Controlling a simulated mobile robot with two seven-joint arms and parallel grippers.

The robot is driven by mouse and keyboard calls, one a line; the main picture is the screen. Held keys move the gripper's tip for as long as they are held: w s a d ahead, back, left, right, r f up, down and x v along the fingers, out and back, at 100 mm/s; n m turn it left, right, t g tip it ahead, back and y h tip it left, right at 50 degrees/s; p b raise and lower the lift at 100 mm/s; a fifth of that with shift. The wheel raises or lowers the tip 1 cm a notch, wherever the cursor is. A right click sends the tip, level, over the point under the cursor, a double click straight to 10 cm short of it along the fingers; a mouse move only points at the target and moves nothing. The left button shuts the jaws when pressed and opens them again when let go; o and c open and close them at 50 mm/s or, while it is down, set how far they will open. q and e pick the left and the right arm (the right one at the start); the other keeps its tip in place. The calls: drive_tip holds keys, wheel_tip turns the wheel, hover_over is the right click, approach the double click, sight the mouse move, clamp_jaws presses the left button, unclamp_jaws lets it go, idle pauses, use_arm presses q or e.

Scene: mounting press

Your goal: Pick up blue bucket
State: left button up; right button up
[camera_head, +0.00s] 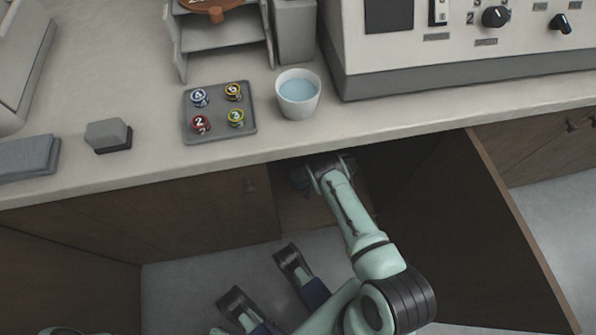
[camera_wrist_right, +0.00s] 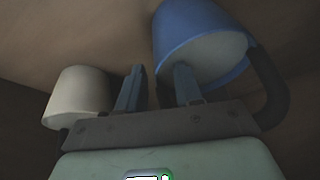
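In the right wrist view a blue bucket (camera_wrist_right: 198,25) shows at the upper right, with a pale grey round face turned to the camera and a dark curved handle at its side. In the head view my right arm reaches into the cabinet under the counter, and the gripper is mostly hidden there. The bucket is not clearly visible in that view.
A white bucket (camera_wrist_right: 78,92) stands left of the fingers. The open cabinet door (camera_head: 470,225) is right of my arm, and the counter edge (camera_head: 190,168) overhangs it. On the counter are a white bowl of bluish liquid (camera_head: 298,93) and a grey tray (camera_head: 218,113).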

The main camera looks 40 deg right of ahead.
drive_tip(key=shift+r, duration=0.1)
drive_tip(key=shift+c, duration=0.4)
drive_tip(key=shift+s, duration=0.1)
clamp_jaws()
idle(0.8)
